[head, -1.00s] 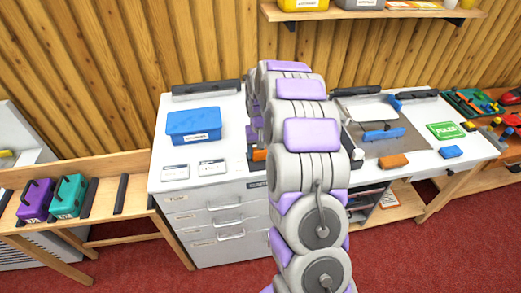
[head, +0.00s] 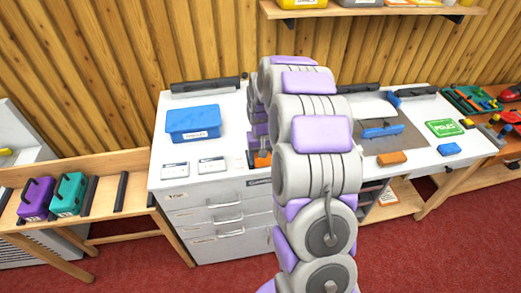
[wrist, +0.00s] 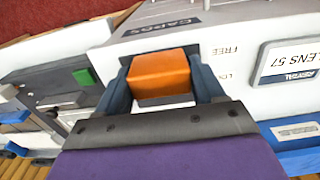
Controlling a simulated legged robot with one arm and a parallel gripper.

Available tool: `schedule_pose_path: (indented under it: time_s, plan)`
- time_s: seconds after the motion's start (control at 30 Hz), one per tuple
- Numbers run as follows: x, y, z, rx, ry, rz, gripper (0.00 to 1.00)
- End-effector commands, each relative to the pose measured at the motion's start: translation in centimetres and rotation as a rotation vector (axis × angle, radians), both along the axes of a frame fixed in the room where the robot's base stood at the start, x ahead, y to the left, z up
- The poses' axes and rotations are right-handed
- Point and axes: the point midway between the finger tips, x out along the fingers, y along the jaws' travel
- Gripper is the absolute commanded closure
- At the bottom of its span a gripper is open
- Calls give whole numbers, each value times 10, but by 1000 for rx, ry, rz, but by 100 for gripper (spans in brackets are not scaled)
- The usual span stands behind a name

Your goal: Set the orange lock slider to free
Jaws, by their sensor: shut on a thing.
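The orange lock slider (wrist: 160,72) sits on the pale bench top near its front edge, and it also shows in the head view (head: 262,160). My gripper (wrist: 161,78) is shut on it, with one dark finger on each side. Beside the slider in the wrist view, the upside-down FREE label (wrist: 222,50) lies toward the bench's front edge. A partly covered label beginning "LO" (wrist: 228,78) lies nearer my wrist. The slider is level with about these two labels; its exact setting is hard to tell.
A blue box (head: 193,122) and two label cards (head: 212,165) lie left of the slider. A grey board with a blue-handled tool (head: 382,129), an orange block (head: 391,157) and a green sign (head: 444,128) are to the right. Drawers (head: 217,220) are below.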

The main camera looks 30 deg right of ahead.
Motion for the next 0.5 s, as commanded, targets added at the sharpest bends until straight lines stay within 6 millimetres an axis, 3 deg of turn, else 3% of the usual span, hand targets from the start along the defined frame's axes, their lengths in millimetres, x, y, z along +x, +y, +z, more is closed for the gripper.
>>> schedule_pose_path:
  time_s: [0.3, 0.33, 0.5]
  plan:
    - [-7, 1, 0, 2, 9, 0, 86]
    - [-7, 1, 0, 2, 9, 0, 30]
    - [-6, 1, 0, 2, 7, 0, 13]
